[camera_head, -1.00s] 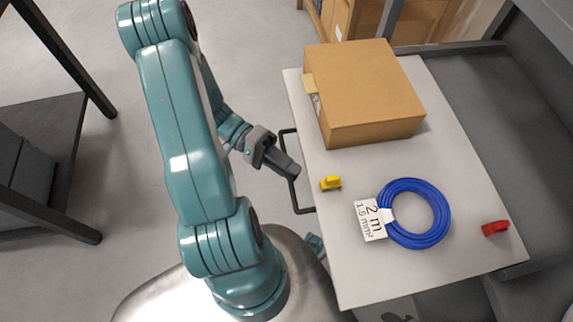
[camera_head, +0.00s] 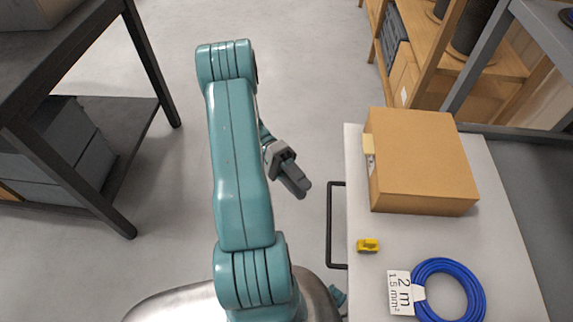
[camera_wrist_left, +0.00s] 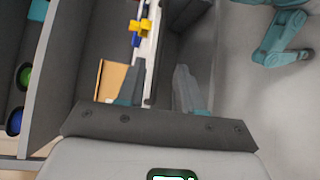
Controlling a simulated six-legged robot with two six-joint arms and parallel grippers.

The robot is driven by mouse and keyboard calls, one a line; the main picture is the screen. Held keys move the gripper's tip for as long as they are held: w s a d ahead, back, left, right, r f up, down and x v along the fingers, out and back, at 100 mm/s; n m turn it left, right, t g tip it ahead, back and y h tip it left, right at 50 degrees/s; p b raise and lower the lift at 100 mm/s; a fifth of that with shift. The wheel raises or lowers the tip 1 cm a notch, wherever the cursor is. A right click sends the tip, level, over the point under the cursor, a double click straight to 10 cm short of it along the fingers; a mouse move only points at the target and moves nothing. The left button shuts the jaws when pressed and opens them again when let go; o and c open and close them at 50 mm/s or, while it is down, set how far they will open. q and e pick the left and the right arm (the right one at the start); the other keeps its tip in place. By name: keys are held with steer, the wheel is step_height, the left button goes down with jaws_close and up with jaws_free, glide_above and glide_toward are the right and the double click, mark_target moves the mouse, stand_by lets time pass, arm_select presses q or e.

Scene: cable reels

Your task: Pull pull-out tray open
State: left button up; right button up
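The pull-out tray (camera_head: 505,225) is a pale grey board at the right of the head view, standing out from the dark frame behind it. Its dark bar handle (camera_head: 330,228) runs along the tray's left edge. My left gripper (camera_head: 303,189) is left of the handle's far end, apart from it in the head view. In the left wrist view the two fingers (camera_wrist_left: 157,88) are spread, with nothing held between them. The tray's pale edge (camera_wrist_left: 153,40) shows beyond the fingers there. My right gripper is not in view.
On the tray are a cardboard box (camera_head: 420,170), a small yellow item (camera_head: 368,245) and a blue cable coil (camera_head: 470,275) with a white label (camera_head: 400,293). A dark bench (camera_head: 70,90) stands at left. Wooden shelving (camera_head: 500,65) is at the back right. The floor between is clear.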

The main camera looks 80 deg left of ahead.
arm_select(q)
steer(key=v, duration=0.5)
steer(key=shift+s+a+p, duration=0.15)
steer(key=shift+a+p, duration=0.15)
